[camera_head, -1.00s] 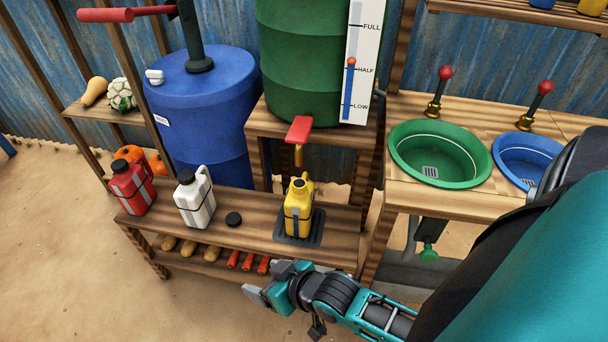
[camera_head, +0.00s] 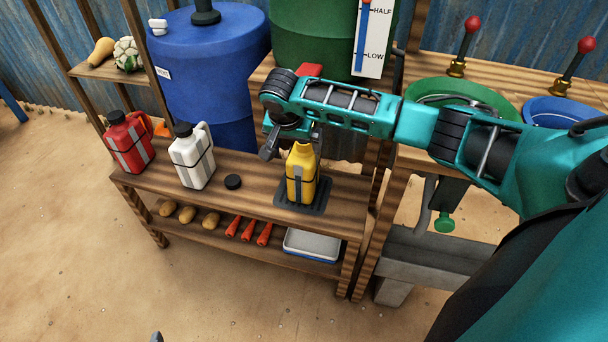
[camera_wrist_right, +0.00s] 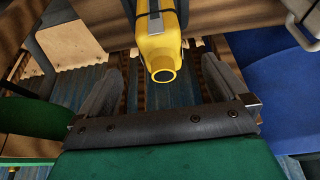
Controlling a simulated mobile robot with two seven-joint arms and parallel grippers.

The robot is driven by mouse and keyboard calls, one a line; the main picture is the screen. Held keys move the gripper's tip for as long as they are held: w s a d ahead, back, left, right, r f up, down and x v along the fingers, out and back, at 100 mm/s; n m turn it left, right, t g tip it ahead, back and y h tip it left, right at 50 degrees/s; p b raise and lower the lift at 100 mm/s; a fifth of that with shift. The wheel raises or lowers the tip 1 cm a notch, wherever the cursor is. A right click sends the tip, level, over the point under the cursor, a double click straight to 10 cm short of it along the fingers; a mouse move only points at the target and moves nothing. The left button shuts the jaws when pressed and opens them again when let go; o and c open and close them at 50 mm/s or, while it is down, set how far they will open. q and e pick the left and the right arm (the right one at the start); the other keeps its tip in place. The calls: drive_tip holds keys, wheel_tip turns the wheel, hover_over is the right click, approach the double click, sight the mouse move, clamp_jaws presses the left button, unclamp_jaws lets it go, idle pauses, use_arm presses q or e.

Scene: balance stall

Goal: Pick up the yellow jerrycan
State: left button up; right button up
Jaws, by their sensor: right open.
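The yellow jerrycan (camera_head: 301,183) stands upright on a dark square mat (camera_head: 318,209) on the wooden bench. Its top is partly behind my gripper.
A white jerrycan (camera_head: 193,167), a red jerrycan (camera_head: 127,147) and a loose black cap (camera_head: 233,182) stand left on the bench. The green barrel (camera_head: 310,35) and its red tap handle (camera_head: 309,70) are close behind my gripper. Potatoes, carrots and a tray (camera_head: 311,245) lie below.

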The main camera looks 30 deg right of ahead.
sight(301, 157)
drive_tip(key=b+x, duration=0.2)
drive_tip(key=x, duration=0.5)
drive_tip(key=shift+w+d+f, duration=0.1)
drive_tip(key=shift+d+f, duration=0.05)
drive_tip(key=b+x, duration=0.3)
drive_tip(key=x, duration=0.2)
drive_tip(key=shift+w+d, duration=0.1)
drive_tip(key=shift+d, duration=0.05)
drive_tip(key=c, duration=1.8)
drive_tip(key=shift+w, duration=0.1)
clamp_jaws()
drive_tip(key=shift+r, duration=0.3)
